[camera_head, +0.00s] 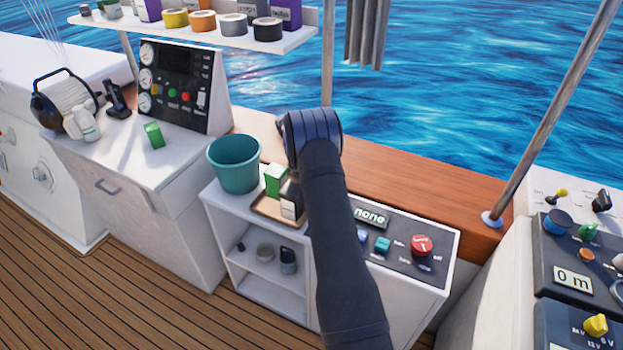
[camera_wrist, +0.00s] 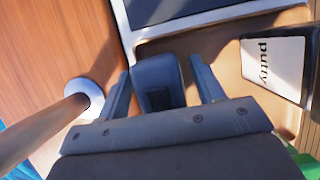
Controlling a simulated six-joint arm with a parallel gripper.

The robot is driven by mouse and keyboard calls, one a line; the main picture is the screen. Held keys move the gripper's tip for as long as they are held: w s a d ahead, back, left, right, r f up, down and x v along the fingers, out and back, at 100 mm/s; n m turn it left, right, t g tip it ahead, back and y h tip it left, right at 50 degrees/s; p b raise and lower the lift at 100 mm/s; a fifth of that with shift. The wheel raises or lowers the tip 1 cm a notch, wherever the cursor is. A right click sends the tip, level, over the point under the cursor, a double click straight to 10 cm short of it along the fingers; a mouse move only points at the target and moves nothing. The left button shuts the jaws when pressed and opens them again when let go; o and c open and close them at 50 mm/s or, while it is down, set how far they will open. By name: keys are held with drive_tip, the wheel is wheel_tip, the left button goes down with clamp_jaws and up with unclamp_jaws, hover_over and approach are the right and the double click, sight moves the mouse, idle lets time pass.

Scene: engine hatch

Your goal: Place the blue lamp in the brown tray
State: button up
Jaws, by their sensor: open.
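In the wrist view a dark blue block-shaped object with a black recess, apparently the blue lamp (camera_wrist: 158,78), stands between the two fingers of my gripper (camera_wrist: 163,88). The fingers are open, with a gap on each side of it. The brown tray (camera_head: 262,208) is on top of the white cabinet, left of my arm; its tan floor (camera_wrist: 218,48) shows beside the lamp in the wrist view. I cannot tell whether the lamp rests on the tray. My arm hides the gripper and lamp in the head view.
A putty box (camera_wrist: 274,62) and a green-and-white carton (camera_head: 275,180) stand in the tray. A teal bucket (camera_head: 234,162) is left of it. A control panel (camera_head: 400,245) lies to the right. A metal post (camera_wrist: 45,130) rises close to my gripper.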

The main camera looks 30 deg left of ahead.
drive_tip(key=v, duration=1.2)
drive_tip(key=x, duration=1.1)
drive_tip(key=shift+d+f, duration=0.2)
drive_tip(key=shift+r, duration=1.7)
drive_tip(key=shift+f, duration=0.1)
